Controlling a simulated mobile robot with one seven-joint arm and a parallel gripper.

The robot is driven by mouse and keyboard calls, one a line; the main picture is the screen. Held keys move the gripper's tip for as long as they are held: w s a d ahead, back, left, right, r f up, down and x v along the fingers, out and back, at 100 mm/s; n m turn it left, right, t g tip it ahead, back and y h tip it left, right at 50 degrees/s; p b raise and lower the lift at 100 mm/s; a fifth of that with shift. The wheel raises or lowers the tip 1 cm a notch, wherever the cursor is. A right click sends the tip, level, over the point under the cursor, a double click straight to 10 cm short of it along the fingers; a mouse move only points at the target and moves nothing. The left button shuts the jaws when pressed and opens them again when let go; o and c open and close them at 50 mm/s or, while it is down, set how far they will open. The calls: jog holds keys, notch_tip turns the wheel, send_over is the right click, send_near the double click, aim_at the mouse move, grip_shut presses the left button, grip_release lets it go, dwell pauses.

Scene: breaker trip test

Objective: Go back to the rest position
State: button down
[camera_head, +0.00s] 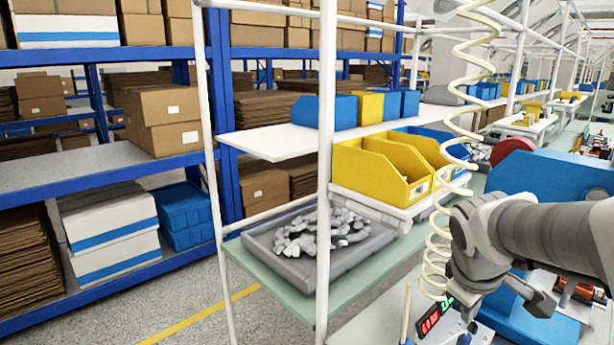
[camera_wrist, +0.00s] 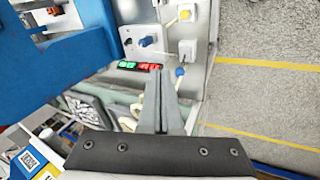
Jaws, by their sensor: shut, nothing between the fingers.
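My gripper (camera_wrist: 162,78) is shut and empty in the wrist view, its two dark fingers close together. Beyond its tips is a light grey test panel (camera_wrist: 168,66) with a lit green and red display (camera_wrist: 138,65). The panel carries a blue knob (camera_wrist: 147,41), a white block with a yellow part (camera_wrist: 185,14) and another white block (camera_wrist: 187,48). A blue-tipped piece (camera_wrist: 180,71) shows just right of the fingertips. In the head view my arm reaches in from the right, above the red-lit display (camera_head: 433,317); the fingertips are not clear there.
A grey tray of metal parts (camera_head: 262,248) lies on the green shelf at the centre. Yellow bins (camera_head: 370,178) stand above it. A coiled cream cable (camera_head: 462,100) hangs close beside my wrist. A white rack post (camera_head: 327,150) stands left of it. Floor is open at lower left.

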jog(key=s+a+r+m+t+y, duration=0.1)
jog(key=s+a+m, duration=0.5)
jog(key=s+a, duration=0.6)
jog(key=shift+a+r+t+y, duration=0.3)
jog(key=shift+r+y, duration=0.4)
jog(key=shift+y, duration=0.5)
jog(key=shift+d, duration=0.15)
